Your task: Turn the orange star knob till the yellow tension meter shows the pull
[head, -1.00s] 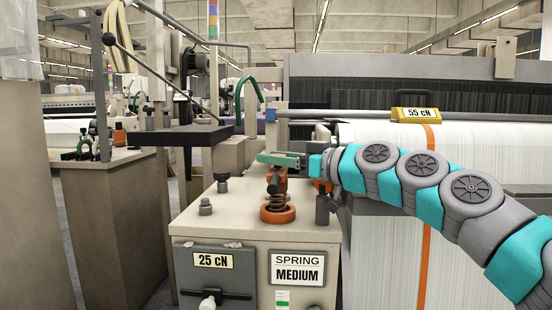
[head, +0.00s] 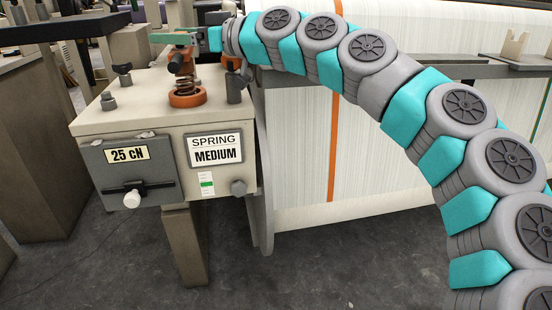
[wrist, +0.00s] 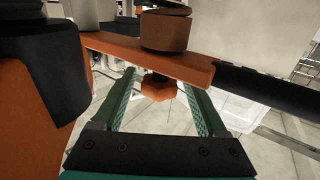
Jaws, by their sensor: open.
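The orange star knob (wrist: 160,91) hangs on a dark stem under an orange bar (wrist: 115,47) in the wrist view. My gripper (wrist: 158,82) is open, with one green finger on each side of the knob; I cannot tell if either touches it. In the head view my gripper (head: 180,39) reaches in from the right, above the spring post on the cream box (head: 135,100). The knob cannot be made out there. The yellow tension meter is out of both current views.
The box carries a "25 cN" plate (head: 127,155), a "SPRING MEDIUM" label (head: 215,149), a white knob (head: 132,199) and black posts. A coil spring (head: 184,85) stands in an orange ring (head: 188,97). White warp with an orange stripe (head: 335,145) is behind my arm.

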